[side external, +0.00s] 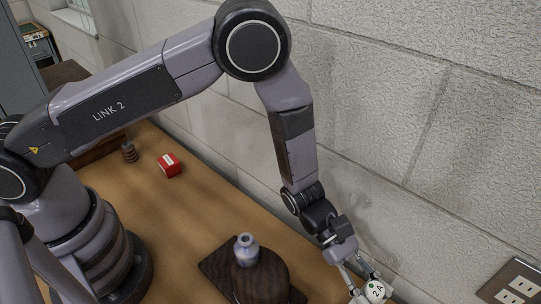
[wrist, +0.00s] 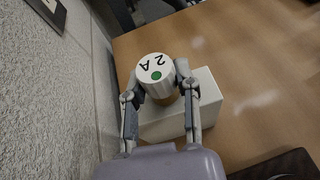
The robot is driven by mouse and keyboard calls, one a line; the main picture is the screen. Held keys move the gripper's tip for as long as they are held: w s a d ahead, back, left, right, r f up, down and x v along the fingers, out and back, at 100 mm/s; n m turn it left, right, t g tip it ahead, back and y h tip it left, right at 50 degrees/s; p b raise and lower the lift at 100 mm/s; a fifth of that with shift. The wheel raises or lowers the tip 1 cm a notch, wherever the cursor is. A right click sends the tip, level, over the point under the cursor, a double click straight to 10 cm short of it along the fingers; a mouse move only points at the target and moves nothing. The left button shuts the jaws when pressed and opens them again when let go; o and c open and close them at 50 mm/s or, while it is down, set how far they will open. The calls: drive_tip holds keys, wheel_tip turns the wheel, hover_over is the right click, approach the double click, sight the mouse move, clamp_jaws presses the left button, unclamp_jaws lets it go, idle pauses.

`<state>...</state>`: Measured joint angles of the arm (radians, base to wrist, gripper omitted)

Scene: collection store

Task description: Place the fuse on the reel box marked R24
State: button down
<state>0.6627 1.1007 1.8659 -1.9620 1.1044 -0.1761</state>
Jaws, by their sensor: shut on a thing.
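A pale box (wrist: 207,107) lies beneath the fuse in the wrist view. No marking shows on this box, so I cannot read whether it is R24. I cannot tell whether the fuse touches it.
A block wall (side external: 400,130) runs close beside the gripper. A small red box (side external: 169,165) and a brown ribbed object (side external: 129,153) stand farther back. The wooden tabletop (side external: 205,207) between is clear.

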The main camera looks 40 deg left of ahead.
drive_tip(key=shift+f, duration=0.2)
drive_tip(key=c, duration=0.8)
unclamp_jaws()
drive_tip(key=shift+f, duration=0.1)
